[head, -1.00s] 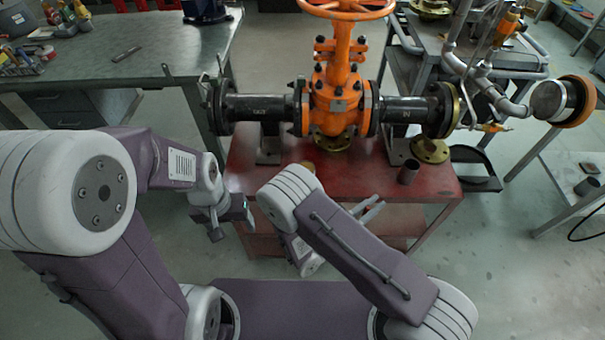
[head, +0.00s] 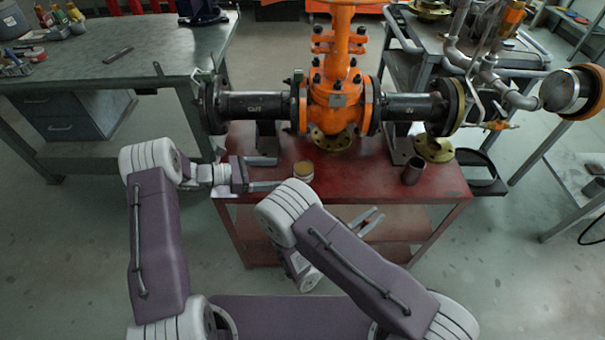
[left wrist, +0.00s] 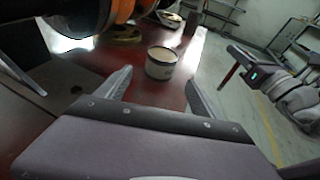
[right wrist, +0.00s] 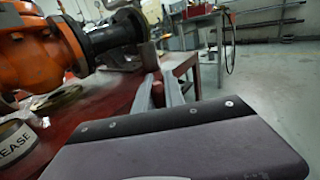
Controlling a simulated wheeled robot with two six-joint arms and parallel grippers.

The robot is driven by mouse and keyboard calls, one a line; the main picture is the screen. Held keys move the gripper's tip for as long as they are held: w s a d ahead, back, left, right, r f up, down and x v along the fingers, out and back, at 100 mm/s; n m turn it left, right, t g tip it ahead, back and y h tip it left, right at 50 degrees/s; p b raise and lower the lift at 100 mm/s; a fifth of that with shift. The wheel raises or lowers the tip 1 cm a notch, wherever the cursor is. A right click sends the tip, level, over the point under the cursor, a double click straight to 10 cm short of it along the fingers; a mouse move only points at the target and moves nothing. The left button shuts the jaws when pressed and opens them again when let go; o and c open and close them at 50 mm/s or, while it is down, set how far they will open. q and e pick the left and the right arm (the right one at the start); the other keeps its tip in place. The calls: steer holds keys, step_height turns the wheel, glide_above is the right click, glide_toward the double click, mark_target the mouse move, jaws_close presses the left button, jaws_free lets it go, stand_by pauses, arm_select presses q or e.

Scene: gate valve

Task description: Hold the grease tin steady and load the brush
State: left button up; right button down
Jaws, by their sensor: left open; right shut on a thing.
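The grease tin (head: 303,172) is a small pale tin with a yellowish top, upright on the red table (head: 345,187). My left gripper (head: 280,173) is open, its fingers pointing at the tin from the left. In the left wrist view the tin (left wrist: 161,63) stands just beyond and between the fingertips, apart from both. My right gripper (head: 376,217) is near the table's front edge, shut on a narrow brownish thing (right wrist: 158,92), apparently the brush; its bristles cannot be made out. The tin's label (right wrist: 14,143) shows at the left of the right wrist view.
An orange gate valve (head: 337,100) with black pipes stands behind the tin. A dark cup (head: 412,171) and a brass flange (head: 434,148) are at the table's right. A grey workbench (head: 110,60) is at the left. The table front between tin and cup is clear.

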mark_target(300, 173)
arm_select(q)
steer(key=b+x, duration=0.2)
steer(key=x, duration=0.6)
steer(key=shift+d+f+b, duration=0.1)
steer(key=shift+f+b, duration=0.05)
steer(key=shift+b, duration=0.2)
steer(key=shift+x, duration=0.8)
steer(key=c, duration=0.9)
